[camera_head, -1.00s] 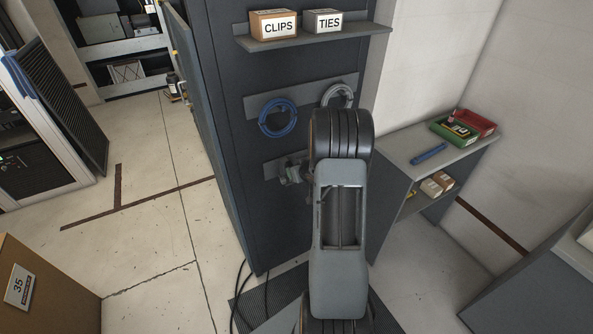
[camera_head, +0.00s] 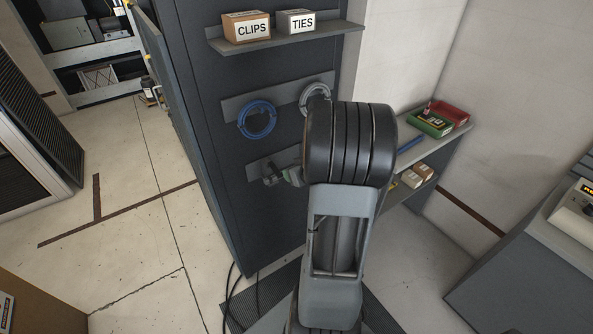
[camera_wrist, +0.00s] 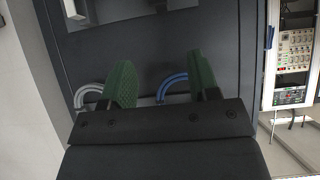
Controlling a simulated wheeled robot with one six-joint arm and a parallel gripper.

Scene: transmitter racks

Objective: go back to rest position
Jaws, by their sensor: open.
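My gripper (camera_wrist: 163,88) shows in the wrist view with its two green fingers apart and nothing between them. It faces the dark cabinet side (camera_wrist: 150,35). The blue cable coil (camera_wrist: 172,86) shows partly behind the right finger and the grey coil (camera_wrist: 88,95) behind the left one. In the head view my arm is raised in the middle, in front of the cabinet (camera_head: 215,190). The gripper itself is mostly hidden there behind the arm. The blue coil (camera_head: 257,120) and grey coil (camera_head: 316,98) hang on the cabinet's rail.
A shelf (camera_head: 290,38) holds the CLIPS box (camera_head: 247,27) and TIES box (camera_head: 295,21). On the right, a grey side unit (camera_head: 455,140) bears a green tray (camera_head: 430,124) and a red tray (camera_head: 450,113). A grey console (camera_head: 530,240) stands lower right. Floor at left is clear.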

